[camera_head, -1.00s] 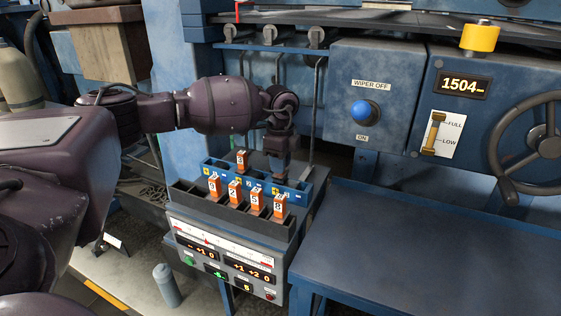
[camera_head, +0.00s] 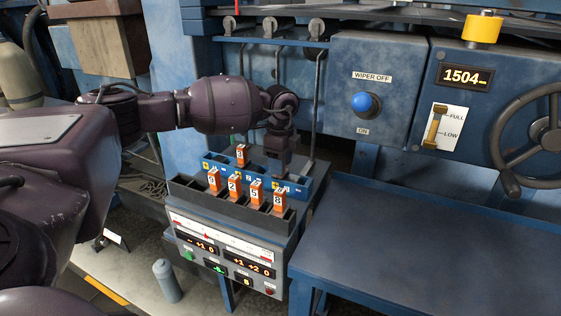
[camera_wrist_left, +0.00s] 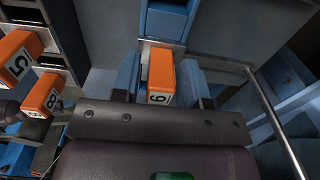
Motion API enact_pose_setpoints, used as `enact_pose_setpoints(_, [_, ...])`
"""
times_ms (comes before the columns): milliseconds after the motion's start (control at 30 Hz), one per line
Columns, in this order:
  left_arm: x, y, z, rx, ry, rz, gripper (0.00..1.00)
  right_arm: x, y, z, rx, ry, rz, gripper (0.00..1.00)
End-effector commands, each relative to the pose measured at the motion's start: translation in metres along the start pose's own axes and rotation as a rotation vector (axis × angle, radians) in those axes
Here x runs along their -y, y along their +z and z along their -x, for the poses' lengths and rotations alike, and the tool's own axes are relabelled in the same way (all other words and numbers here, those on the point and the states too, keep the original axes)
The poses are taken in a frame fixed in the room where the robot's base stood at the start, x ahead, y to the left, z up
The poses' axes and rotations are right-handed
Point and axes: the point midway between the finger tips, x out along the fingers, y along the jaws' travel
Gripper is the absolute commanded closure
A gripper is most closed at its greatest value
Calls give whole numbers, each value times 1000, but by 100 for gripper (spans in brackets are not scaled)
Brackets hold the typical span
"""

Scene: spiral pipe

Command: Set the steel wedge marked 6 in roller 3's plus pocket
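The wedge marked 6 (camera_wrist_left: 160,78) is an orange block in the left wrist view. It stands between the two blue fingers of my left gripper (camera_head: 278,172), with a narrow gap at its sides, so the fingers look open around it. In the head view this gripper points down over the right part of the blue pocket rail (camera_head: 304,187) and hides the wedge. I cannot tell how deep the wedge sits or read the pocket's mark. My right gripper is out of view.
Wedge 3 (camera_head: 241,154) stands in the blue rail. Several other orange wedges, including 2 (camera_head: 234,186), 5 (camera_head: 256,191) and 8 (camera_head: 279,199), stand in the dark front rack (camera_head: 190,188). A bare blue table (camera_head: 420,235) lies to the right. A thin steel rod (camera_wrist_left: 280,120) runs close by in the wrist view.

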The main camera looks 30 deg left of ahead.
Motion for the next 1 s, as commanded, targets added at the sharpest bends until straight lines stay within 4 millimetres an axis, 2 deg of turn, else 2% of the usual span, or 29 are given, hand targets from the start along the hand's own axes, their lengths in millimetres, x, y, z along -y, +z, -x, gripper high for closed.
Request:
enact_pose_setpoints(100, [0, 0, 0, 0, 0, 0, 47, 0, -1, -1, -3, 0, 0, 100])
enact_pose_setpoints(400, [0, 0, -1, 1, 2, 0, 47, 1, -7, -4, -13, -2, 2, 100])
enact_pose_setpoints(467, [0, 0, 4, 0, 0, 0, 47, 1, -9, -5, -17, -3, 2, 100])
enact_pose_setpoints(667, [0, 0, 35, 1, -2, 0, 47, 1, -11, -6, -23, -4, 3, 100])
enact_pose_setpoints(1000, [0, 0, 92, -1, -1, 0, 47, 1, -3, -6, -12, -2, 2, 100])
